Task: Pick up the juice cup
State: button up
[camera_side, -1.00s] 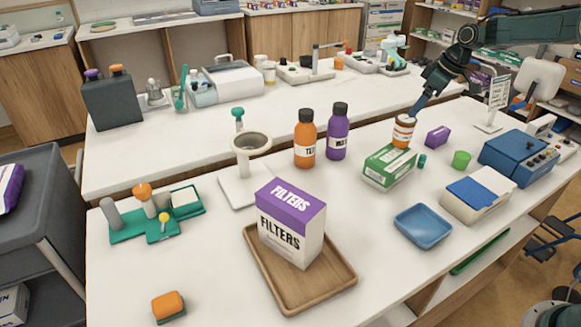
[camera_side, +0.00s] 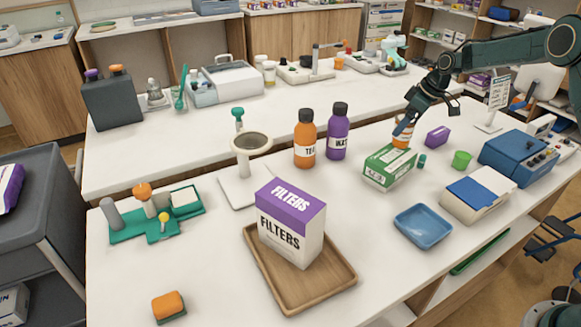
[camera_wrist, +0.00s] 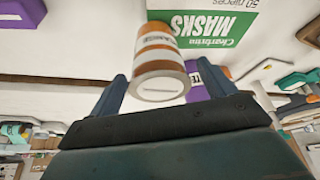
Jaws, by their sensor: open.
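An orange-and-white banded cup (camera_side: 402,141), which looks like the juice cup, stands behind the green-and-white masks box (camera_side: 385,170) on the counter. My gripper (camera_side: 399,127) is low at this cup and partly covers it in the side view. In the wrist view the cup (camera_wrist: 160,66) shows between the two spread fingers of my gripper (camera_wrist: 163,85). The jaws are open and not closed on it. Its label is too small to read. Whether a finger touches the cup cannot be told.
An orange bottle (camera_side: 305,140) and a purple bottle (camera_side: 337,132) stand to the left. A small purple box (camera_side: 437,136), a teal cap (camera_side: 421,161) and a green cup (camera_side: 461,160) are to the right. The masks box (camera_wrist: 205,22) is close beside the cup.

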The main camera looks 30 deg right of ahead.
jog(key=shift+x, duration=0.8)
jog(key=c, duration=1.2)
jog(key=shift+c, duration=0.2)
jog(key=shift+r, duration=0.1)
jog(key=shift+r, duration=4.95)
